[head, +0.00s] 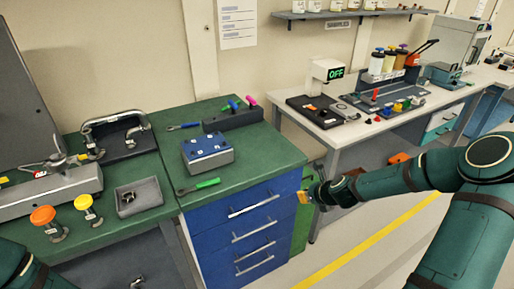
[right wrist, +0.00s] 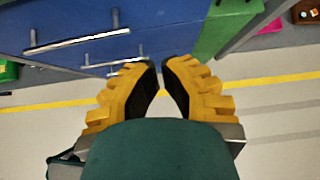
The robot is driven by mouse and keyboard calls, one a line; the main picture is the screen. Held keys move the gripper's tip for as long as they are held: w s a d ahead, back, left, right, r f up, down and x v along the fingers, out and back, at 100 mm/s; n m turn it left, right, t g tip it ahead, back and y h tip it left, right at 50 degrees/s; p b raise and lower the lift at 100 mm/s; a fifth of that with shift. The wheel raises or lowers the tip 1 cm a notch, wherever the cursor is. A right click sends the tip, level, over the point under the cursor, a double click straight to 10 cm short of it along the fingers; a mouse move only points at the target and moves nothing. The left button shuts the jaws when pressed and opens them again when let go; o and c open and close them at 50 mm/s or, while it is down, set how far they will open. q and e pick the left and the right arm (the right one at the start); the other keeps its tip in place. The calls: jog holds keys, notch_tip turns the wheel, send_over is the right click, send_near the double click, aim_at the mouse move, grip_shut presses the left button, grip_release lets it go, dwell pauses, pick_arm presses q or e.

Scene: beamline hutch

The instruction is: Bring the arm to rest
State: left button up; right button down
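My right arm comes in from the right in the head view. Its gripper (head: 304,197) hangs in the air in front of the blue drawer unit, just right of its handles. In the right wrist view the yellow fingers (right wrist: 160,70) with black pads meet closely at their tips, with nothing seen between them. Of my left arm only a dark green link shows at the bottom left of the head view; its gripper is out of view.
The blue drawers (head: 240,236) stand under a green worktop (head: 255,166) holding a blue-topped box (head: 207,152), a green-handled tool (head: 199,186) and a grey tray (head: 139,197). A white bench (head: 335,133) stands behind my right arm. Floor with a yellow line (head: 365,242) is clear.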

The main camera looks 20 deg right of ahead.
jog(key=s+a+f+n+g+y, duration=0.1)
jog(key=s+a+f+n, duration=0.15)
jog(key=a+n, duration=0.4)
jog(key=s+a+f+n+g+y, duration=0.1)
jog(key=s+a+f+n+g, duration=0.15)
jog(key=a+n, duration=0.4)
jog(key=s+a+f+n+y, duration=0.1)
jog(key=a+f+n, duration=0.25)
jog(key=a, duration=0.55)
jog(key=s+a+f+n+g, duration=0.3)
jog(key=s+a+n, duration=0.5)
jog(key=s+n, duration=0.4)
jog(key=n+g, duration=0.1)
jog(key=n, duration=0.3)
jog(key=shift+s+a+f+n, duration=0.15)
jog(key=shift+a+f+n, duration=0.05)
jog(key=shift+a+n, duration=0.2)
